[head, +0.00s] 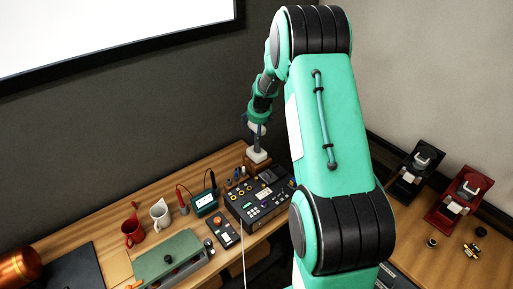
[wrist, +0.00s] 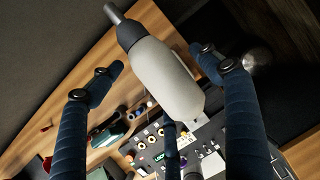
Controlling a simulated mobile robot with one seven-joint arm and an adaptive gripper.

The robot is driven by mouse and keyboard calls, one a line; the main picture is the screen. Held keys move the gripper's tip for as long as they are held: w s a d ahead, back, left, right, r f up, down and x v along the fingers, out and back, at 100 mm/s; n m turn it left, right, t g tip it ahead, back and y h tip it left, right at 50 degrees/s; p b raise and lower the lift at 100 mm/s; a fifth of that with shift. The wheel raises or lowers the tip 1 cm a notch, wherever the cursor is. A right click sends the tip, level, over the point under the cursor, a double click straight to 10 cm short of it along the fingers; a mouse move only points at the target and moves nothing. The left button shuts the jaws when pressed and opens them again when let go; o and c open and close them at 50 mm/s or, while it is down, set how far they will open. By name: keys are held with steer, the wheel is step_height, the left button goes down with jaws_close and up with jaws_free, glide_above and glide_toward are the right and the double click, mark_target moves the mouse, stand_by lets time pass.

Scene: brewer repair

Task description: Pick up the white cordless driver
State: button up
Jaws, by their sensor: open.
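My gripper (wrist: 164,67) is open, with one dark finger on each side of the driver. Gaps show between the fingers and the body in this view, and I see no contact.
The black control box (head: 258,200) stands just in front of the driver. Black (head: 414,172) and red (head: 458,198) machines stand on the right-hand bench.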

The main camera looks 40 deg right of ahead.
stand_by(0.5)
jaws_close()
steer(key=shift+r, duration=0.15)
